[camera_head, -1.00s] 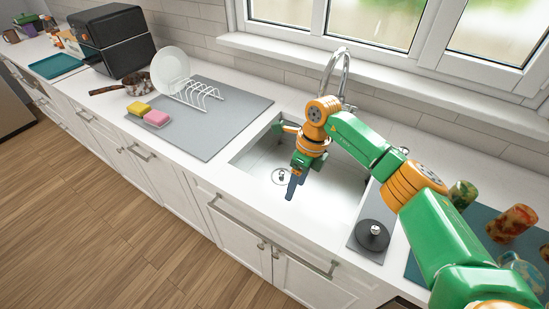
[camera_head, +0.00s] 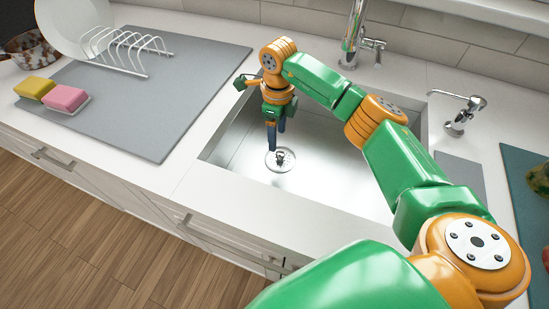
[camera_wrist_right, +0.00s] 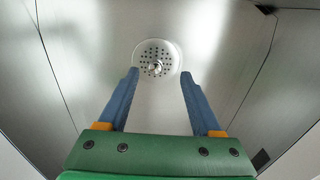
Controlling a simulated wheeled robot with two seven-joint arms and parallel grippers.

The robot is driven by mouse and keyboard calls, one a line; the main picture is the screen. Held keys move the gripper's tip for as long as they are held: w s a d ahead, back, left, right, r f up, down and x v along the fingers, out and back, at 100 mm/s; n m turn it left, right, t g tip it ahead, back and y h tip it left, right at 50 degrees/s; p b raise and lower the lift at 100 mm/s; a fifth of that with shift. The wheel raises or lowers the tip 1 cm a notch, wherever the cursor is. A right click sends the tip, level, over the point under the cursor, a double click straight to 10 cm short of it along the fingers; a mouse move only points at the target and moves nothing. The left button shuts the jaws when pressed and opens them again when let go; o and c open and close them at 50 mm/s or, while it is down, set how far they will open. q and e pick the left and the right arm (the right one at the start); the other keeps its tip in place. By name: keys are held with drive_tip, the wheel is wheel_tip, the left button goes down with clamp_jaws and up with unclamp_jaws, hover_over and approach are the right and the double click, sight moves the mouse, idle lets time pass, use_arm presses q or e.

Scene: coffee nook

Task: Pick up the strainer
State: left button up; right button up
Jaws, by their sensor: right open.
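My left gripper is not in view.
Sink walls surround my right gripper. On the left, a grey mat (camera_head: 165,105) holds a white dish rack (camera_head: 125,50), a plate (camera_head: 72,22), a yellow sponge (camera_head: 35,87) and a pink sponge (camera_head: 66,98).

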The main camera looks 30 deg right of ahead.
sight(280, 153)
drive_tip(key=f, duration=0.1)
drive_tip(key=s+f+p, duration=0.1)
drive_tip(key=f, duration=0.3)
drive_tip(key=shift+s+d, duration=0.15)
drive_tip(key=shift+s, duration=0.25)
drive_tip(key=shift+w+f, duration=0.2)
drive_tip(key=shift+f, duration=0.2)
drive_tip(key=shift+r, duration=0.1)
clamp_jaws()
